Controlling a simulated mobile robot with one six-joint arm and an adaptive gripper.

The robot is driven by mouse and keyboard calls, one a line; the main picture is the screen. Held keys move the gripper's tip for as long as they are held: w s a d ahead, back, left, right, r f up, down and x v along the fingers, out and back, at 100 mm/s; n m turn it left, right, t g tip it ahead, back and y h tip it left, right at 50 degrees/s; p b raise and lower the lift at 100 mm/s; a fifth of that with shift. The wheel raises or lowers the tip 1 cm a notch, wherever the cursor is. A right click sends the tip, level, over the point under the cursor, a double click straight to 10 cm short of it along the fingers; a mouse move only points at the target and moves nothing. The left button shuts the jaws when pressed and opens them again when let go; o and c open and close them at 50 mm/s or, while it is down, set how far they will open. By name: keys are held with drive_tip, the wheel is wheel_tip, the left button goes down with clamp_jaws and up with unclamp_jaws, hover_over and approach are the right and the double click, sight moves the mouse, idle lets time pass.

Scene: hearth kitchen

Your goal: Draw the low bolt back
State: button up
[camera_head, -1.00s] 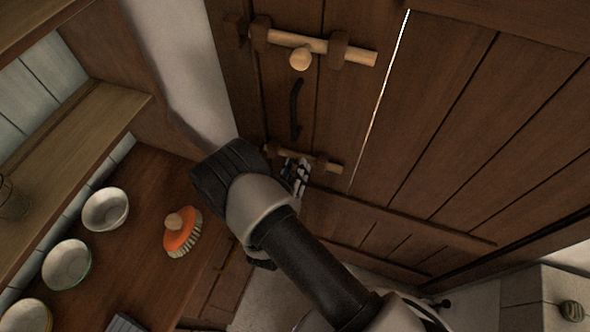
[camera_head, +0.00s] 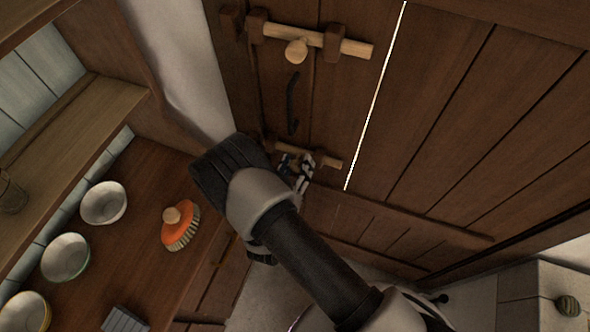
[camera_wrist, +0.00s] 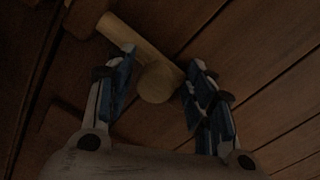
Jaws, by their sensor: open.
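The low bolt (camera_head: 328,160) is a pale wooden bar in dark brackets on a brown plank door (camera_head: 440,120). In the head view my gripper (camera_head: 296,172) is at the bolt and covers part of it. In the wrist view the bolt bar (camera_wrist: 131,39) runs slantwise, with its round knob (camera_wrist: 157,84) pointing toward me. My gripper (camera_wrist: 160,95) is open, with one finger on each side of the knob. The right finger is close to the knob; I cannot tell whether it touches.
A higher bolt (camera_head: 345,45) with a round knob and a dark handle (camera_head: 292,103) are above on the door. A counter (camera_head: 130,240) at left carries bowls (camera_head: 66,258) and an orange brush (camera_head: 181,226). A shelf (camera_head: 75,120) hangs above it.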

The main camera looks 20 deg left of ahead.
drive_tip(key=s, duration=1.2)
drive_tip(key=shift+a, duration=0.15)
drive_tip(key=w+d+r+m+g+h+b, duration=0.2)
drive_tip(key=d+r+m+g+h, duration=0.4)
drive_tip(key=d+r+m, duration=0.3)
drive_tip(key=w+d+r+m+g+h+b, duration=0.1)
drive_tip(key=w+d+r+m+g+h, duration=0.1)
drive_tip(key=d+r+m+g+h, duration=0.6)
drive_tip(key=s+d+r+m+g+y+b, duration=0.2)
drive_tip(key=s+d+m+g+y, duration=0.3)
drive_tip(key=d+m, duration=0.65)
drive_tip(key=s+a+r+m+t+y+b, duration=0.1)
drive_tip(key=s+r+m+t+y, duration=0.4)
drive_tip(key=m, duration=0.7)
drive_tip(key=shift+s+t+y+b, duration=0.4)
drive_tip(key=shift+s+y+b, duration=0.65)
drive_tip(key=shift+y, duration=1.25)
